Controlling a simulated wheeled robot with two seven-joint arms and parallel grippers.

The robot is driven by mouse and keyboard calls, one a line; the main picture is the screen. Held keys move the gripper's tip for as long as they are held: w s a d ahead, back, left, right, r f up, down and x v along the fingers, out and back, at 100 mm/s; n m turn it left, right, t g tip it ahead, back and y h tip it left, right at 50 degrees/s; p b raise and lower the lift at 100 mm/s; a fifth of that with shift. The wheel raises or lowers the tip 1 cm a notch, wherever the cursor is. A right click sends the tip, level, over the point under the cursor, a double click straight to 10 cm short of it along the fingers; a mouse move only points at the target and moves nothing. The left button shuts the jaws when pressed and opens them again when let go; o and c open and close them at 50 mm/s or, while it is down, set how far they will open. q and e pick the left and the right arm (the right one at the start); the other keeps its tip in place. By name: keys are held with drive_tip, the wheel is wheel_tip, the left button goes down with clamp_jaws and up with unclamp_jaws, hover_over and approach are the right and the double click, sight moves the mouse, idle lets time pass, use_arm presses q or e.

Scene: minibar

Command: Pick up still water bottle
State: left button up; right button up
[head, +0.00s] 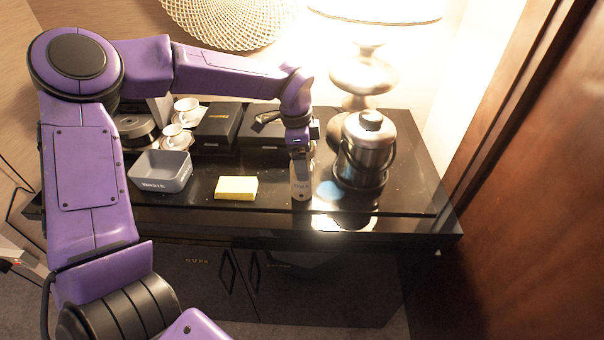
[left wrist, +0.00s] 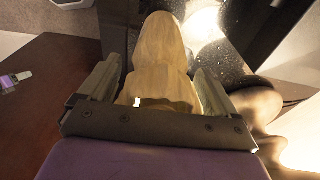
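The bottle (head: 301,187), pale with dark lettering, stands upright near the front of the black counter. My left gripper (head: 300,152) reaches down over its upper part. In the left wrist view the bottle (left wrist: 158,55) looks yellowish and lies between the two fingers of my left gripper (left wrist: 158,72), one on each side. Narrow dark gaps seem to show beside it near the fingertips; whether the fingers touch it lower down is unclear. My right gripper is not in view.
A metal ice bucket (head: 367,150) stands close to the right of the bottle, with a lamp (head: 362,75) behind. A yellow block (head: 236,188), a grey bin (head: 160,171), black boxes (head: 219,126) and white cups (head: 174,137) lie left. The counter's front edge is close to the bottle.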

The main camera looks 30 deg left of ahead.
use_arm(q)
drive_tip(key=shift+r, duration=0.1)
clamp_jaws()
